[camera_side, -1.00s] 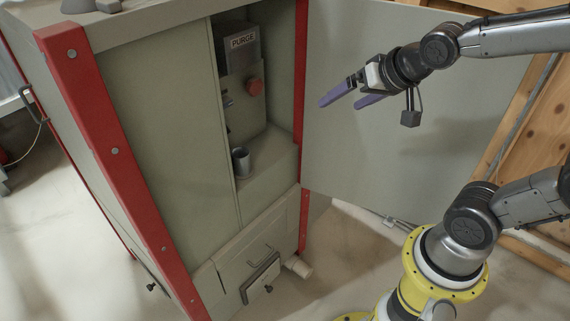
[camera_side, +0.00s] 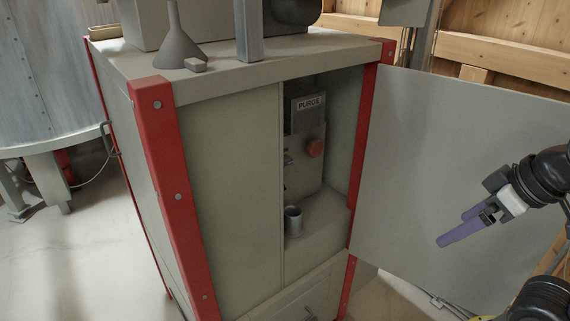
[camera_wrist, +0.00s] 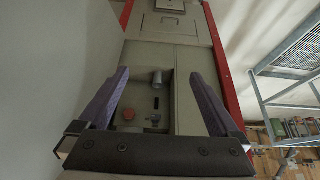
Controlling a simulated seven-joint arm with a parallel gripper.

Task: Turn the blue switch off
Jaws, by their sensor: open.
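The open cabinet (camera_side: 320,215) holds a control panel (camera_side: 303,165) with a red round button (camera_side: 315,147). Small dark, slightly bluish fittings (camera_side: 288,161) sit at the panel's left side, partly hidden by the cabinet edge; I cannot tell which is the blue switch. In the wrist view the red button (camera_wrist: 127,115) and small dark fittings (camera_wrist: 155,103) lie between my fingers, with no clear blue. My gripper (camera_side: 451,229) has purple fingers, open and empty, in front of the open door, apart from the panel. It also shows in the wrist view (camera_wrist: 160,73).
A metal cup (camera_side: 293,221) stands on the ledge below the panel. A "PURGE" sign (camera_side: 309,104) is above it. The open door (camera_side: 410,170) stands behind my gripper. Red posts (camera_side: 362,165) edge the opening. A funnel (camera_side: 175,45) stands on top.

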